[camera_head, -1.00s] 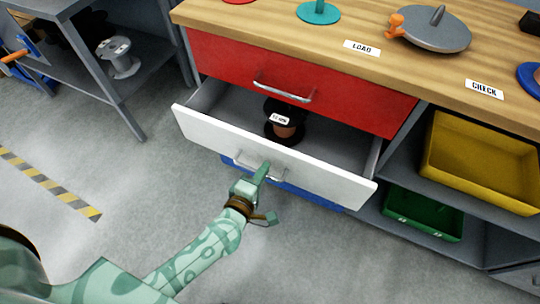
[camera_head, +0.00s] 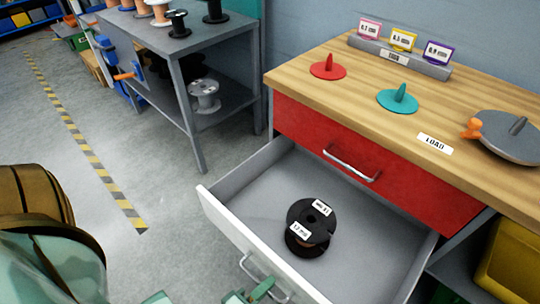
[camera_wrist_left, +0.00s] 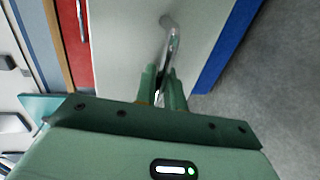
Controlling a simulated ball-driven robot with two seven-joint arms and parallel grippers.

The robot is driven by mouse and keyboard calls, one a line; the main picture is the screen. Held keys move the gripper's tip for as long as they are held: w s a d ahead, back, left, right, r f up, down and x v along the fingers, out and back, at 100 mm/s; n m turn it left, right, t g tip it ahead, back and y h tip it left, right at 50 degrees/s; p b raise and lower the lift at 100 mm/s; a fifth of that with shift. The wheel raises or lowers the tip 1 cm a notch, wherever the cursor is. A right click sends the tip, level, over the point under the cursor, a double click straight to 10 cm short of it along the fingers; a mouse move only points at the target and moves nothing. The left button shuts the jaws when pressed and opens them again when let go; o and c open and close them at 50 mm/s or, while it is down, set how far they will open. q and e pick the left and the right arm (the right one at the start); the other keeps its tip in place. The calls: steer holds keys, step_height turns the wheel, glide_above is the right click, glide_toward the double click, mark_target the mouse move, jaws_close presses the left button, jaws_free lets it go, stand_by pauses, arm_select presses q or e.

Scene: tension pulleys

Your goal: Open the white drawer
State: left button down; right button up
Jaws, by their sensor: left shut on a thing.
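The white drawer (camera_head: 226,223) stands pulled well out below the red drawer (camera_head: 385,170). It holds a black spool (camera_head: 309,222) with white labels, upright inside. Its metal bar handle (camera_head: 246,268) is at the bottom of the head view. My left gripper (camera_head: 262,289) is shut on this handle, partly cut off by the frame edge. In the left wrist view my left gripper (camera_wrist_left: 160,84) has the handle (camera_wrist_left: 173,47) between its fingers, against the white front. My right gripper is not in view.
The wooden worktop (camera_head: 330,95) above carries a red disc (camera_head: 328,67), a teal disc (camera_head: 397,100) and a grey lidded piece (camera_head: 508,135). A grey shelf (camera_head: 190,50) with spools stands to the left. The floor (camera_head: 150,180) between is clear.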

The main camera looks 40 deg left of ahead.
arm_select(q)
steer(key=c, duration=1.6)
jaws_free()
